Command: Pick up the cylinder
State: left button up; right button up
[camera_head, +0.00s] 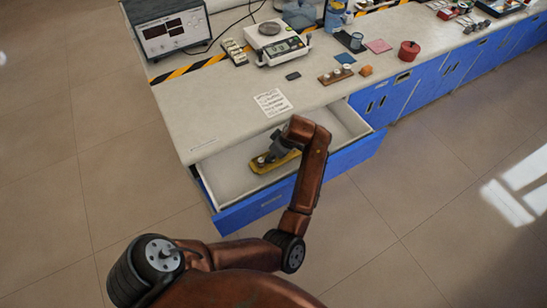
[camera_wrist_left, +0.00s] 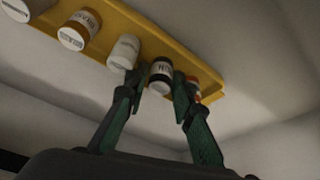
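An open drawer (camera_head: 229,178) holds a yellow tray (camera_head: 264,168). In the left wrist view the tray (camera_wrist_left: 185,58) carries a row of several small cylinders. They include a white one (camera_wrist_left: 124,51), an orange one with a white label (camera_wrist_left: 79,30), and a black one with a white label (camera_wrist_left: 160,76). My left gripper (camera_wrist_left: 157,86) is open, with its fingers on either side of the black cylinder and a small gap visible at the left finger. In the head view my left gripper (camera_head: 282,148) is over the tray, partly hidden by my arm. My right gripper is not in view.
The counter above holds a power supply (camera_head: 170,28), a scale (camera_head: 278,46), a paper sheet (camera_head: 272,102) and a red pot (camera_head: 409,51). The drawer floor left of the tray is bare.

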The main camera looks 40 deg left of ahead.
pick_arm(q)
jog(key=shift+f, duration=0.1)
jog(key=shift+c, duration=0.2)
grip_shut()
dwell(0.4)
